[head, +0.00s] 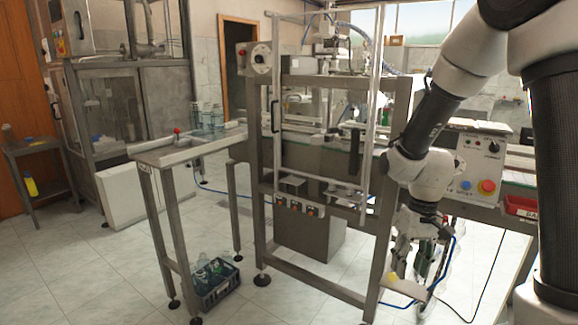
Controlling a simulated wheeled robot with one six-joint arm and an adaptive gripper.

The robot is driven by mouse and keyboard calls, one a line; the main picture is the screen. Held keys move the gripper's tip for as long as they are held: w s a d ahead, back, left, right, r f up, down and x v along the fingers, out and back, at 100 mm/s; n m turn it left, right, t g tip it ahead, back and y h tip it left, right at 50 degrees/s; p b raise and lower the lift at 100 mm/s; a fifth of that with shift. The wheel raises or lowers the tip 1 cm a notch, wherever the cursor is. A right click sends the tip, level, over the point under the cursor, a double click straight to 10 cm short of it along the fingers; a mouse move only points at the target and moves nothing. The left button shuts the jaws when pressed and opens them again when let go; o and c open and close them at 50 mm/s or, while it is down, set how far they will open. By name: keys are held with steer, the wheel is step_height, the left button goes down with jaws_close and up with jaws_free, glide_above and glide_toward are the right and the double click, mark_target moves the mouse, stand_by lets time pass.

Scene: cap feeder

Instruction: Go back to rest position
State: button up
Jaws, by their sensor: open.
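My arm comes down from the upper right in the head view. My gripper (412,277) hangs at its end, low in front of the machine frame's right leg.
The capping machine (330,150) stands in the middle, with a glass door and metal frame. A control panel (480,170) with a red button is behind my arm. A metal side table (185,150) stands left. A black crate (215,283) with bottles sits on the tiled floor.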

steer(key=s+d+r+t, duration=0.3)
steer(key=s+r, duration=0.4)
steer(key=r, duration=0.3)
steer(key=s+d+r+m+t+h, duration=0.1)
steer(key=s+d+r+t, duration=0.2)
steer(key=s+r, duration=0.4)
step_height(320, 180, up, 4)
steer(key=shift+d+f, duration=0.2)
steer(key=shift+d, duration=0.5)
